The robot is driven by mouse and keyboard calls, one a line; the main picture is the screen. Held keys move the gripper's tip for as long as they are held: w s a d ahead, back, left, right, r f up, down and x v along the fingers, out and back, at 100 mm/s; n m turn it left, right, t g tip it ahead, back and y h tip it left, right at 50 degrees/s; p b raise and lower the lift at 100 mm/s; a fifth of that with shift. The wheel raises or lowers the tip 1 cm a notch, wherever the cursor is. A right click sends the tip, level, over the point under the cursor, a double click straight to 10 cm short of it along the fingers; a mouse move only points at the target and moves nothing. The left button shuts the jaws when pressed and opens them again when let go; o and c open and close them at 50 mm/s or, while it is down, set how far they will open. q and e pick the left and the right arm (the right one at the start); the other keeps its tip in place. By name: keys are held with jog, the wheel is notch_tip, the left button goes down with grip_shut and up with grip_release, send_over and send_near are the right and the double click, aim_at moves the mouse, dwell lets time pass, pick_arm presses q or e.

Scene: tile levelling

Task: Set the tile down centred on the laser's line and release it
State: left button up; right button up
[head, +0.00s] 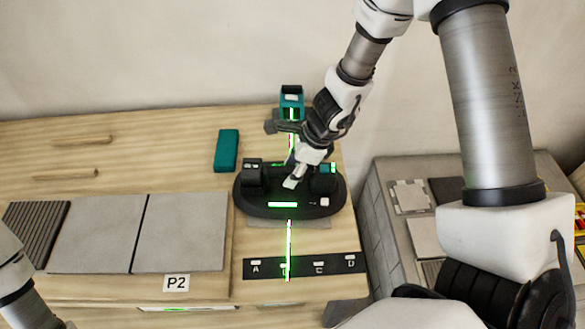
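A black oval suction-lifter-like tool (285,212) with two raised posts sits over the right part of the bench. A grey tile edge (310,225) shows below its front rim; the rest of the tile is hidden. My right gripper (294,180) reaches down between the posts at the tool's middle; whether its fingers are closed on a handle is hidden. A teal laser unit (291,98) stands behind. Its green line (289,243) runs toward me, past the tool and across a black strip lettered A to D (335,264). My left arm shows at lower left, its gripper out of view.
Two large grey tiles (181,233) and a ribbed dark panel (36,230) lie to the left, with a P2 label (176,283) in front. A teal block (227,150) lies behind. A grey side stand (400,255) with small tiles is at right. The bench's back left is mostly clear.

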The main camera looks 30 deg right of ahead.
jog(key=shift+d, duration=0.1)
jog(key=v, duration=1.2)
dwell(0.4)
dwell(0.7)
